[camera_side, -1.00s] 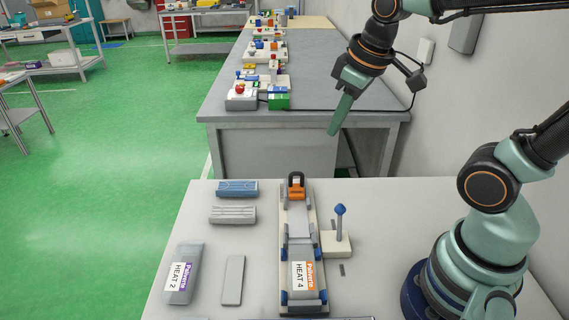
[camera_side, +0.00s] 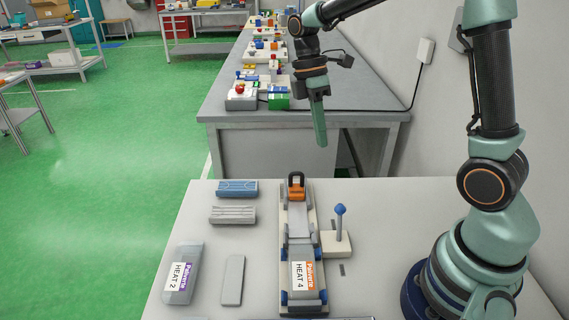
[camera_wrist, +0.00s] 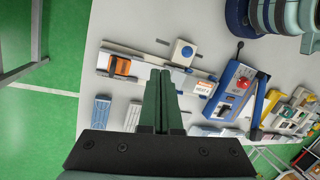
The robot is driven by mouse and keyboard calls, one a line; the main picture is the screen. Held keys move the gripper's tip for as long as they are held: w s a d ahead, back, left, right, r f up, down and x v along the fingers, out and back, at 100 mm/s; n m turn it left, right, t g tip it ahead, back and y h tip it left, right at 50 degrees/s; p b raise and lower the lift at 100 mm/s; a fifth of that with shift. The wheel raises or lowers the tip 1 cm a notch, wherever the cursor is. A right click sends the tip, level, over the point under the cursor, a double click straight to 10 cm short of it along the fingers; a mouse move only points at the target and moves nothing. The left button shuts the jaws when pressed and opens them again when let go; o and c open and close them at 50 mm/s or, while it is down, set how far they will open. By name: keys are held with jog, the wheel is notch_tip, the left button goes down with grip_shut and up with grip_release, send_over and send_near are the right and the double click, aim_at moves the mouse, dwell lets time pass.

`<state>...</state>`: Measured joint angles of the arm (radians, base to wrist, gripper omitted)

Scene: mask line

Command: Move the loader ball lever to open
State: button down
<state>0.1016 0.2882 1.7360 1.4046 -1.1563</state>
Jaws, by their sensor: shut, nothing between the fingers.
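The loader ball lever (camera_side: 340,211) is a thin stem with a blue ball, standing nearly upright on a small beige block to the right of the loader rail. In the wrist view I look down on its ball (camera_wrist: 186,51) over a white block, right of and above my fingertips in the picture. The loader rail (camera_side: 311,212) holds a grey HEAT 4 cassette (camera_side: 304,270) and an orange part (camera_side: 296,186) at its far end. My gripper (camera_side: 322,145) is shut and empty, pointing down high above the table, apart from the lever. Its green fingers (camera_wrist: 164,74) lie together.
A HEAT 2 cassette (camera_side: 182,280), a plain grey block (camera_side: 233,281), a blue grooved block (camera_side: 237,188) and a grey grooved block (camera_side: 232,214) lie left of the rail. A blue station with a red button (camera_wrist: 243,83) shows in the wrist view.

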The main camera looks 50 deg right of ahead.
jog(key=shift+f, duration=0.1)
dwell(0.3)
send_near(339, 224)
notch_tip(339, 224, down, 4)
jog(key=w+d, duration=0.2)
jog(key=d, duration=0.1)
jog(key=shift+s+a, duration=0.4)
jog(key=shift+s, duration=0.1)
